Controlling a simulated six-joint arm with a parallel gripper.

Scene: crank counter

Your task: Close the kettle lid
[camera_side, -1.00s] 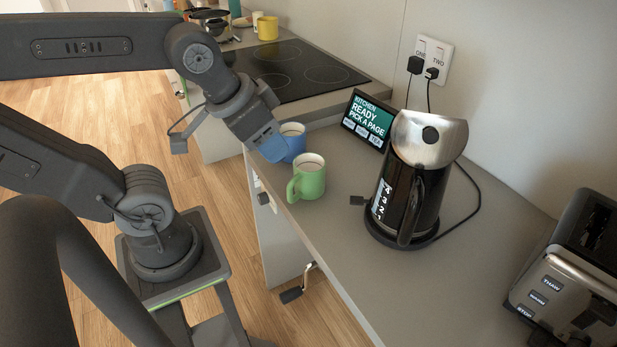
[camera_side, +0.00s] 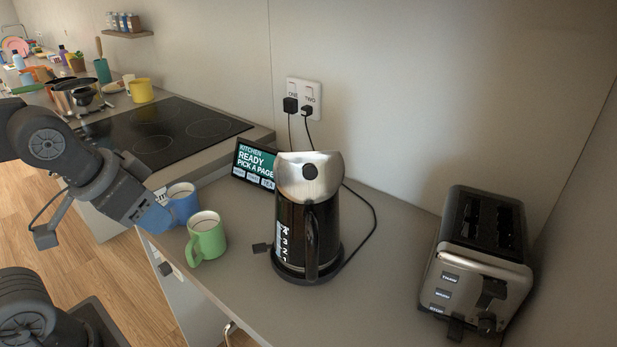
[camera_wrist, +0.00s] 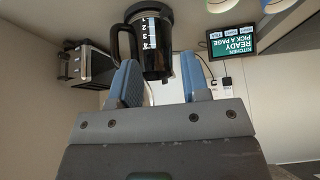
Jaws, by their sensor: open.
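The kettle (camera_side: 290,225) is dark with a silver top and stands upright on its black base on the counter. Its silver top (camera_side: 297,188) has a black round knob facing the side camera; I cannot tell how far the lid is raised. My gripper (camera_side: 158,216) has blue fingers and is left of the kettle, overlapping the blue mug in the side view. In the wrist view my gripper (camera_wrist: 158,62) is open and empty, apart from the kettle.
A lit screen (camera_side: 256,165) stands behind. A cable loops right of the kettle. A toaster (camera_side: 478,260) is at the right, with bare counter between.

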